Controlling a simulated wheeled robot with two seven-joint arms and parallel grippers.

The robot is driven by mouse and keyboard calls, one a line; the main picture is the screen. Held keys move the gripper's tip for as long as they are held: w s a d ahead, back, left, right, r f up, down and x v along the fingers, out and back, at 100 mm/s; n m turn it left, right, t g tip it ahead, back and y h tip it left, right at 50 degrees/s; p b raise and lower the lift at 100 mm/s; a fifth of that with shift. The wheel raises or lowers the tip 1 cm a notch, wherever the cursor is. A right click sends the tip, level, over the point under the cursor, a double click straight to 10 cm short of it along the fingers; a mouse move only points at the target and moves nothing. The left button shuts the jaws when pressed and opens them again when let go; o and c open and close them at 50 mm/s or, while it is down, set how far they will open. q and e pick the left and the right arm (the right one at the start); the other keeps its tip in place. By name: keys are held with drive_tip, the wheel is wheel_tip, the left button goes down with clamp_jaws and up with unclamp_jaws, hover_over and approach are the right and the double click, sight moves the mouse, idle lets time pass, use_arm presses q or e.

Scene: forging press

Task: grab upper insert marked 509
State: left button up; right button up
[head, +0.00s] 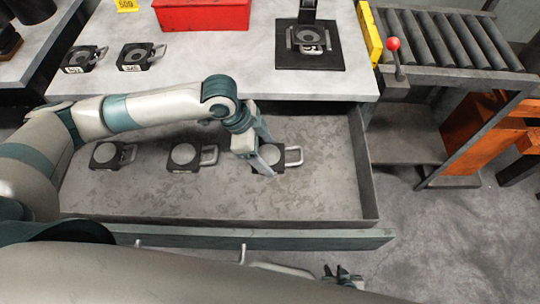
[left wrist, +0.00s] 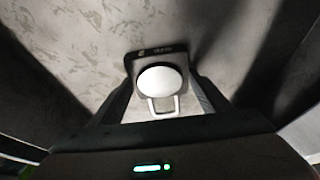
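Three dark inserts with round grey discs and loop handles lie in the open drawer (head: 215,205): a left one (head: 105,155), a middle one (head: 185,155) and a right one (head: 271,153). My left gripper (head: 262,162) is down at the right insert, partly covering it. In the left wrist view that insert (left wrist: 160,80) lies ahead, its handle towards me. The fingers of my left gripper (left wrist: 165,98) are apart, one either side of the handle. The insert's marking is too blurred to read. My right gripper (head: 343,277) is low, outside the drawer's front.
Two more inserts (head: 84,58) (head: 136,56) lie on the table (head: 225,65) behind the drawer, near a yellow sign (head: 126,5) and a red box (head: 203,14). A black plate (head: 335,55) holds another insert. A roller conveyor (head: 450,40) stands right.

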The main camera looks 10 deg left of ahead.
sight(274, 154)
use_arm(q)
drive_tip(key=c, duration=1)
drive_tip(key=shift+w+r, duration=0.1)
drive_tip(key=shift+c, duration=0.7)
drive_tip(key=shift+r, duration=0.15)
drive_tip(key=shift+r, duration=1.3)
drive_tip(key=s+d+r, duration=0.8)
drive_tip(key=shift+d+b, duration=0.25)
drive_tip(key=shift+b, duration=0.05)
use_arm(e)
drive_tip(key=shift+s+d+f, duration=0.25)
drive_tip(key=shift+s+d, duration=0.05)
drive_tip(key=shift+s, duration=0.05)
drive_tip(key=shift+w, duration=0.35)
